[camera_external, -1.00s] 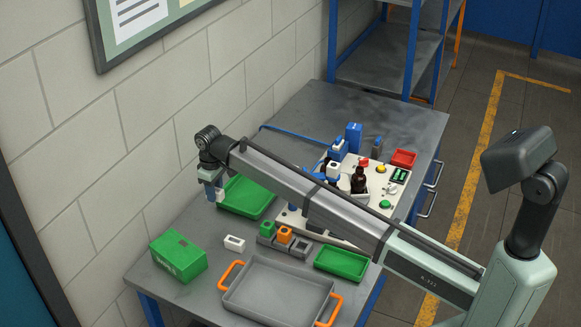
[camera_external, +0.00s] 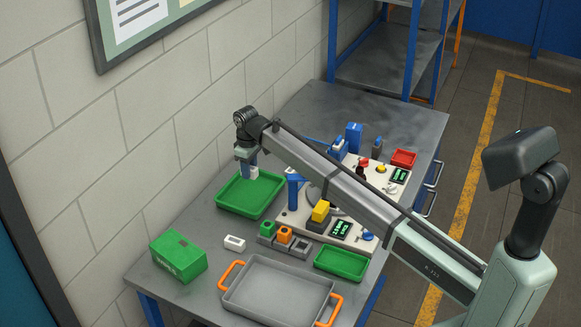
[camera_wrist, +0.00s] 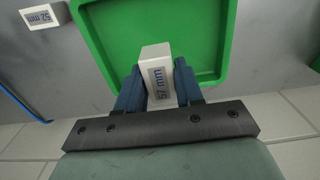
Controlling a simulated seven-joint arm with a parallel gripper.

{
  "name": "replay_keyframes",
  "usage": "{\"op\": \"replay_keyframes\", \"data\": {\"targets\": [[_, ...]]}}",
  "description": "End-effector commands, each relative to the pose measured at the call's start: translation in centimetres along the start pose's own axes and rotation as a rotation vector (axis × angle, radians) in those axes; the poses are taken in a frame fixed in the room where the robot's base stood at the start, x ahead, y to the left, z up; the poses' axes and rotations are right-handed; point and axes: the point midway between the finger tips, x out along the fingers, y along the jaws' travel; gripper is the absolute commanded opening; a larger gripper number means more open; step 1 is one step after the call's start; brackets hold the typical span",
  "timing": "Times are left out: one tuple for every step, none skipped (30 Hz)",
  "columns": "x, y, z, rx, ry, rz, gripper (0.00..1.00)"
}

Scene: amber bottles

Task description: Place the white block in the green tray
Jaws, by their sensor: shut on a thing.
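My gripper (camera_external: 248,165) is shut on a white block (camera_wrist: 158,74) marked "57 mm", pinched between its blue fingers in the wrist view (camera_wrist: 158,66). In the external view the held block (camera_external: 254,173) shows just below the fingers, over the back part of the large green tray (camera_external: 224,205). The tray's floor and rim also show behind the block in the wrist view (camera_wrist: 108,45). The tray looks empty; the exact height of the block above it is hard to tell. A second white block (camera_external: 234,243) lies on the table; the wrist view shows one marked "52 mm" (camera_wrist: 40,15).
A smaller green tray (camera_external: 341,262) and a grey tray with orange handles (camera_external: 278,292) stand nearer the front. A green box (camera_external: 178,256) is at the left. The wall is close behind the large tray.

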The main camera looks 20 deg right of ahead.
Motion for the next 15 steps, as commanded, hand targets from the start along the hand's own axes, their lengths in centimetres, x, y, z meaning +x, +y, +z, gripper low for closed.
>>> {"op": "replay_keyframes", "data": {"targets": [[0.9, 0.0, 0.1, 0.000, -0.001, 0.000, 0.05], [1.4, 0.0, 0.1, 0.000, -0.001, 0.000, 0.05], [2.1, 0.0, 0.1, 0.000, -0.001, 0.000, 0.05], [2.6, 0.0, 0.1, 0.000, -0.001, 0.000, 0.05], [3.1, 0.0, 0.1, 0.000, -0.001, 0.000, 0.05], [3.6, 0.0, 0.1, 0.000, -0.001, 0.000, 0.05], [3.9, 0.0, 0.0, 0.000, 0.000, 0.000, 0.05], [4.1, 0.0, 0.0, 0.001, 0.000, 0.000, 0.05], [4.4, 0.0, 0.0, 0.001, 0.001, 0.000, 0.05], [4.5, 0.0, 0.0, 0.001, 0.001, 0.000, 0.05], [4.7, 0.0, 0.0, 0.001, 0.001, 0.000, 0.05], [5.0, 0.0, 0.0, 0.001, 0.001, 0.000, 0.05], [5.3, 0.0, 0.0, 0.001, 0.000, 0.000, 0.05], [5.7, 0.0, 0.0, 0.001, 0.000, 0.000, 0.05], [6.1, 0.0, 0.0, 0.001, -0.001, 0.000, 0.05]]}}
